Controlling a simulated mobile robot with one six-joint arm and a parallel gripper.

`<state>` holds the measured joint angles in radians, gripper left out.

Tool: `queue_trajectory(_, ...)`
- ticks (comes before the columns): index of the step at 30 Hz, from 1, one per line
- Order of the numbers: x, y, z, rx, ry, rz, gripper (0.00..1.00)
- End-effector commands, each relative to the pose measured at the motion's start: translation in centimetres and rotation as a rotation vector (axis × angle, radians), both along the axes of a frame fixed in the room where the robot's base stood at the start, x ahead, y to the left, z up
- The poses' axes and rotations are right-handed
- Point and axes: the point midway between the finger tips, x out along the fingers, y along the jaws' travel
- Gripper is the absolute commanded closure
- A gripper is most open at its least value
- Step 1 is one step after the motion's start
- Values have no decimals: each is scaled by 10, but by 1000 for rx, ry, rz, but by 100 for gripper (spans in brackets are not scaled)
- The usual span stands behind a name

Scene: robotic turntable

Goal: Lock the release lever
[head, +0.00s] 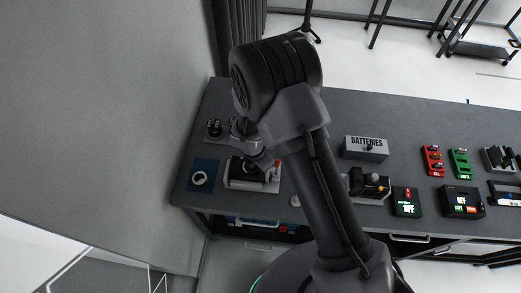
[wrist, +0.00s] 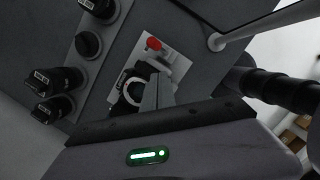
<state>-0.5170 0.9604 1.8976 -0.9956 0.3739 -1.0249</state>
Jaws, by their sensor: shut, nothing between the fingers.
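A red knob (wrist: 153,43), which looks like the tip of the release lever, shows on a pale plate (wrist: 181,62) in the wrist view. In the head view a dark mechanism on a pale base (head: 250,186) stands at the left part of the table, with a small red spot at its right end. My gripper (wrist: 152,88) is shut and empty, over the plate and just below the knob in the wrist view. I cannot tell if it touches anything. In the head view my arm hides part of the mechanism, and the fingertips are unclear.
A blue square with a pale ring (head: 199,179) lies left of the mechanism. Several dark knobbed parts (wrist: 97,8) stand nearby in the wrist view. A batteries box (head: 366,148), a red block (head: 432,160) and a green block (head: 460,163) stand to the right on the grey table (head: 400,110).

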Motion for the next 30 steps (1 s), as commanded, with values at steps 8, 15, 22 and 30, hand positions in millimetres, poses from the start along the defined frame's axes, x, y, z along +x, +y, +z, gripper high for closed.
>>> queue_trajectory(8,16,13,64,2,-4,-3,100)
queue_trajectory(15,25,18,94,0,-1,-2,100)
queue_trajectory(22,26,18,97,0,0,-2,100)
queue_trajectory(30,26,18,97,0,0,-2,100)
